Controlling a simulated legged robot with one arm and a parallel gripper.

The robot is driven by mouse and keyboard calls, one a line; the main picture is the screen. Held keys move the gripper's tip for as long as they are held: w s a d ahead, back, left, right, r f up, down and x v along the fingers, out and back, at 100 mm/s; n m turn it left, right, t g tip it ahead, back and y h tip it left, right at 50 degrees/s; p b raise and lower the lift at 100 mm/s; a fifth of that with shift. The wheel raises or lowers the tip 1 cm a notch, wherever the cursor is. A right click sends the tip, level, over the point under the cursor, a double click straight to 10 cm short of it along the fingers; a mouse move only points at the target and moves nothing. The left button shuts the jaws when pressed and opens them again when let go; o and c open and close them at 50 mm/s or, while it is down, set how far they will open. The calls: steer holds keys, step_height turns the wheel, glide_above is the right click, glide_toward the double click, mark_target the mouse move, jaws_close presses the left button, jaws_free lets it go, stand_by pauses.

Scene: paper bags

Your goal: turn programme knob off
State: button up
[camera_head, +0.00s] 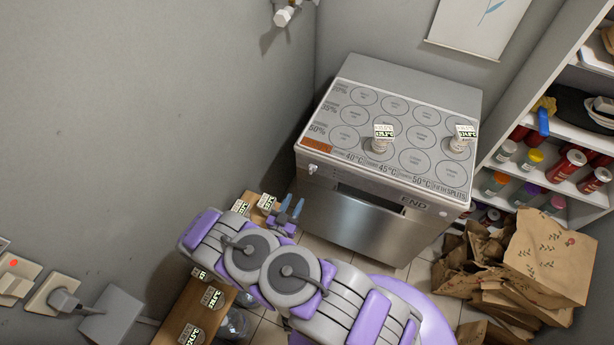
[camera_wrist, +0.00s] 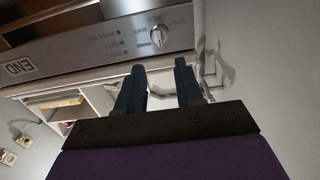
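The programme knob (camera_head: 312,168) is a small pale dial at the left end of the front panel of a silver appliance (camera_head: 350,220). In the wrist view the knob (camera_wrist: 158,36) is round and whitish, with small panel markings beside it. That view appears upside down. My gripper (camera_head: 291,205) is below and a little left of the knob in the head view. Its two dark fingers (camera_wrist: 160,75) are apart, with nothing between them. They point toward the panel and appear short of the knob, not touching it. The knob's exact setting is too small to read.
Jars (camera_head: 381,140) stand on the appliance's marked top. A wooden bench (camera_head: 180,310) with labelled items is at lower left. Paper bags (camera_head: 540,265) pile at right, by shelves (camera_head: 575,130) of jars. A grey wall is close on the left.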

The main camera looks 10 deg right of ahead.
mark_target(310, 172)
steer(key=b+x, duration=0.2)
steer(key=x, duration=1)
steer(key=shift+w, duration=0.1)
steer(key=shift+c, duration=0.2)
jaws_close()
